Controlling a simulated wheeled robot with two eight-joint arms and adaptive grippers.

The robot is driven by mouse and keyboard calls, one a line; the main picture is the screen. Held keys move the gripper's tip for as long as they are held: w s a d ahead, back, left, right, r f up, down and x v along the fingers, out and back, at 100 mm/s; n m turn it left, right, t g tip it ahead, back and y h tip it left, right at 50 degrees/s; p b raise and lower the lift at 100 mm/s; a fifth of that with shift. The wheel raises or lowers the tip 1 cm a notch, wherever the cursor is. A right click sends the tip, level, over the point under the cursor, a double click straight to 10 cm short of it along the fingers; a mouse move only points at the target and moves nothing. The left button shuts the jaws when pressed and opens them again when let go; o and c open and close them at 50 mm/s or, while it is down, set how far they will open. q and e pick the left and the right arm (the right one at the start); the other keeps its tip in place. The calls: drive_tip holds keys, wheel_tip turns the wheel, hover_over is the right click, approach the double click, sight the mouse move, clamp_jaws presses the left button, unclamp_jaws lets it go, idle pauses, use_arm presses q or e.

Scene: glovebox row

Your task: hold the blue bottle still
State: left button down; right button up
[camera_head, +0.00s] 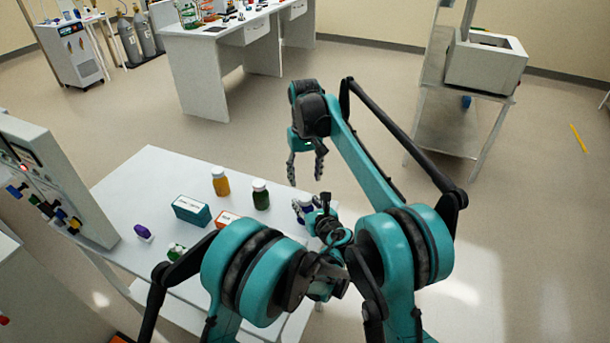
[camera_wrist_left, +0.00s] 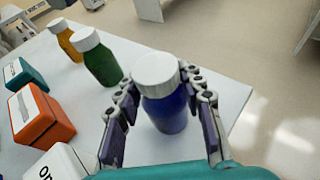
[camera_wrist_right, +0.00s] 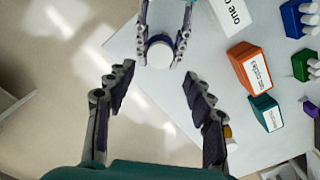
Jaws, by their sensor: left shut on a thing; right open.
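The blue bottle (camera_wrist_left: 168,112) with a white cap stands upright near the table's edge in the left wrist view. My left gripper (camera_wrist_left: 163,90) is shut around it, one finger on each side. In the head view the bottle (camera_head: 301,211) is partly hidden by my left gripper (camera_head: 314,207). In the right wrist view I see mostly its white cap (camera_wrist_right: 160,53), between the left fingers. My right gripper (camera_wrist_right: 157,80) is open and empty, above the bottle with its fingers pointing down. The right gripper (camera_head: 306,166) also shows in the head view, apart from the bottle.
On the white table (camera_head: 142,180) stand a green bottle (camera_head: 260,195), an orange bottle (camera_head: 220,182), a teal box (camera_head: 191,211) and an orange box (camera_head: 227,219). A white box (camera_wrist_left: 58,163) lies near my left gripper. A panelled cabinet (camera_head: 65,185) stands at the left.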

sight(305, 197)
drive_tip(key=m, duration=0.7)
drive_tip(key=shift+m, duration=0.4)
drive_tip(key=m, duration=0.9)
drive_tip(key=shift+f, duration=4.05)
drive_tip(key=c, duration=1.2)
drive_tip(key=shift+n, duration=1.5)
